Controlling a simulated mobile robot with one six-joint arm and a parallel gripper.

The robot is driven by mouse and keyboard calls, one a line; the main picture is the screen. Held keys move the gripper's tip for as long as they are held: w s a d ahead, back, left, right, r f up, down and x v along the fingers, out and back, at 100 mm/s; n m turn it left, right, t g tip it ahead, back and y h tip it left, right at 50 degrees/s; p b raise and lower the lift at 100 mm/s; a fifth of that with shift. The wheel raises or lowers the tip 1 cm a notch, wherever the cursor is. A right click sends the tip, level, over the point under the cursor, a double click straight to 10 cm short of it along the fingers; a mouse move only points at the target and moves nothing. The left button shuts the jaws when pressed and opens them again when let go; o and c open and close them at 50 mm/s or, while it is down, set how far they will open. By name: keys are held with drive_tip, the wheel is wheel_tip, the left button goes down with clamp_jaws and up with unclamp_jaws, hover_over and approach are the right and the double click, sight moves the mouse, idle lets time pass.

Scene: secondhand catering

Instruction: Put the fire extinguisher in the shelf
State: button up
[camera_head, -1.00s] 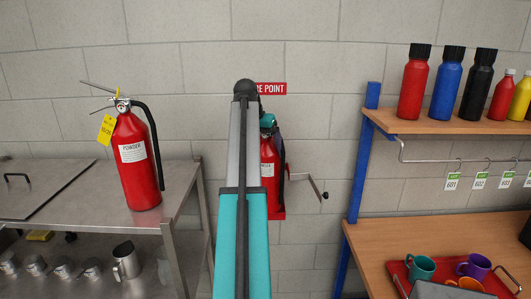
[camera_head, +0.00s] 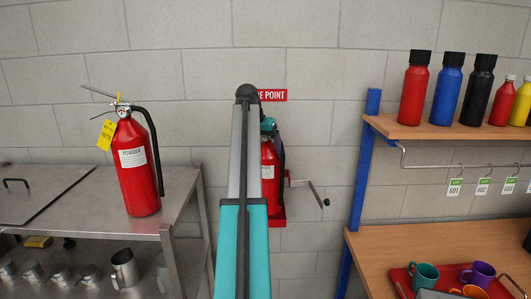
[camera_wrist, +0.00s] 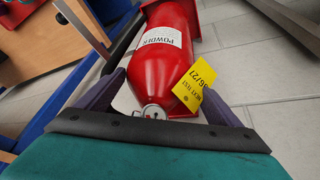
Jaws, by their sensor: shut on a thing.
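A red fire extinguisher (camera_head: 268,178) with a white label stands upright in front of the wall, partly hidden behind my arm. My teal gripper (camera_head: 268,124) is at its top. In the wrist view my purple fingers (camera_wrist: 160,100) are shut on either side of this extinguisher's neck end (camera_wrist: 150,78); a yellow test tag hangs beside it. A red part shows at its base; I cannot tell whether it still rests there. A second red extinguisher (camera_head: 136,175) stands on the steel table at left. The wooden shelf (camera_head: 420,130) with blue posts is at right.
Several bottles (camera_head: 445,90) stand on the upper shelf board, with tagged hooks below. The lower board (camera_head: 400,240) holds a red tray (camera_head: 401,283) with mugs; its rear part is clear. A bent metal handle (camera_head: 308,188) sticks out right of the held extinguisher. The steel table (camera_head: 90,205) is at left.

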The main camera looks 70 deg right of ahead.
drive_tip(key=shift+d+r, duration=0.1)
drive_tip(key=shift+r, duration=0.15)
drive_tip(key=shift+w+d, duration=0.1)
drive_tip(key=shift+d, duration=0.25)
drive_tip(key=shift+f+b, duration=1.25)
drive_tip(key=shift+f, duration=0.55)
drive_tip(key=o, duration=1.9)
drive_tip(key=shift+a+f, duration=0.1)
drive_tip(key=shift+f, duration=0.1)
drive_tip(key=shift+r, duration=0.1)
drive_tip(key=shift+b+v, duration=1.2)
drive_tip(key=shift+v, duration=4.8)
drive_tip(key=shift+w+r, duration=0.1)
